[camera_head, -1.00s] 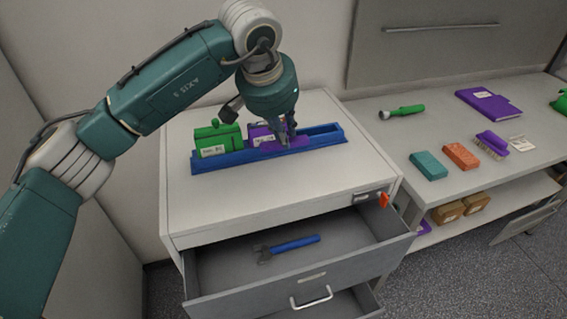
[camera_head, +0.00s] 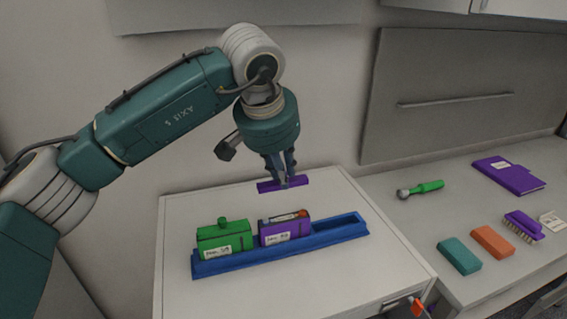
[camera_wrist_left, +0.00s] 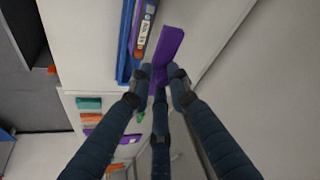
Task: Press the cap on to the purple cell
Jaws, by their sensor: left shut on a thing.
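My left gripper (camera_head: 283,177) is shut on a long, flat purple cap (camera_head: 268,187) and holds it raised over the cabinet top, beyond the purple cell in the picture. The purple cell (camera_head: 284,233) stands in the blue tray (camera_head: 342,229), with a white label on its front. Its top is uncovered, and dark and orange parts show there. In the left wrist view the cap (camera_wrist_left: 171,42) sits at the fingertips, beside and apart from the purple cell (camera_wrist_left: 134,31). My right gripper is not in view.
A green cell (camera_head: 226,239) with a knob on top stands left of the purple cell in the tray. The tray's right end is empty. The cabinet top (camera_head: 310,283) is otherwise clear. A right-hand bench holds a green-handled tool (camera_head: 426,187), teal block (camera_head: 459,255), orange block (camera_head: 492,241) and purple brush (camera_head: 523,226).

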